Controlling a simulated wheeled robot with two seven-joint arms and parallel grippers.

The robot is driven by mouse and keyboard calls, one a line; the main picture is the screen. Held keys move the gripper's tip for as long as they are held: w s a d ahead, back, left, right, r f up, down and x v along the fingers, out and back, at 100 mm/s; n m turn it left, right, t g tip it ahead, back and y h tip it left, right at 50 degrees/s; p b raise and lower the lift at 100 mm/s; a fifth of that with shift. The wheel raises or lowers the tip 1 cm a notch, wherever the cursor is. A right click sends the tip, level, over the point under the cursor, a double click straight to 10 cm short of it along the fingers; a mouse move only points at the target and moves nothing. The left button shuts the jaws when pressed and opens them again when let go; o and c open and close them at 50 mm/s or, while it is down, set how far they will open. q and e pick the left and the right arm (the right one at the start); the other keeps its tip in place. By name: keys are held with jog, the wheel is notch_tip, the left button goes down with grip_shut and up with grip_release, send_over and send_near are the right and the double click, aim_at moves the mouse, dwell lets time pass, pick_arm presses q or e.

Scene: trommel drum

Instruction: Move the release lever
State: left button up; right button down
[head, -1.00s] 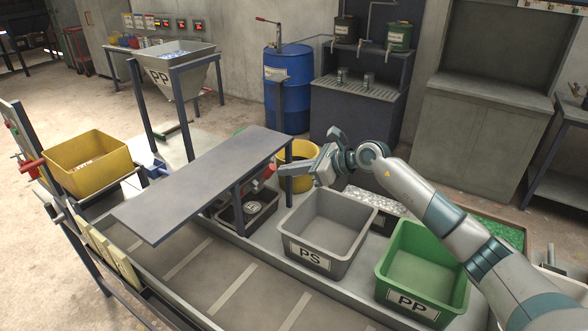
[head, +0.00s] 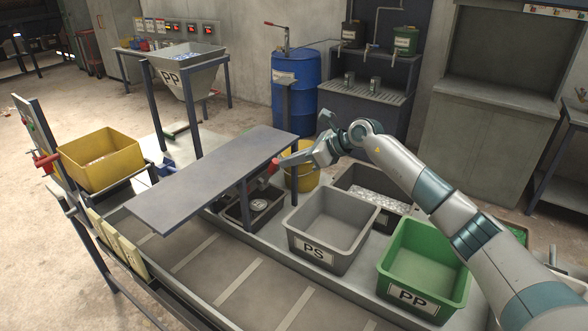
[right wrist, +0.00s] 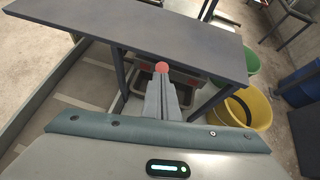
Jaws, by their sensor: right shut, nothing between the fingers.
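A red ball-shaped knob (head: 273,166), which looks like the release lever's end, shows at the edge of the grey raised plate. Its shaft is hidden. In the right wrist view the red knob (right wrist: 162,67) sits just beyond my fingertips, against the plate's near edge. My right gripper (head: 284,163) is shut and empty, pointing left and slightly down at the knob. In the right wrist view its fingers (right wrist: 161,82) lie together. I cannot tell whether they touch the knob. My left gripper is not in view.
The grey plate (head: 210,182) stands on posts beside the gripper. A yellow box (head: 100,160) is at left. A blue drum (head: 297,95) stands behind.

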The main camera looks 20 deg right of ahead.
jog(key=shift+g+h, duration=0.8)
jog(key=shift+g, duration=0.1)
jog(key=w+a+r, duration=0.1)
jog(key=w+a, duration=0.1)
jog(key=w, duration=0.1)
jog(key=shift+a+r+b, duration=0.2)
jog(key=shift+r+b, duration=0.2)
jog(key=shift+w+a+r+b, duration=0.3)
jog(key=shift+w+a+b, duration=0.2)
jog(key=shift+w+b, duration=0.25)
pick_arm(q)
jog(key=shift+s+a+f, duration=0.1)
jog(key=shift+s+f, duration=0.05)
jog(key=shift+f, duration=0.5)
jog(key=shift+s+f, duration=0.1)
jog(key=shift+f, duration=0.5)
pick_arm(e)
jog(key=shift+w+a+r, duration=0.2)
jog(key=shift+a, duration=0.05)
jog(key=shift+d, duration=0.1)
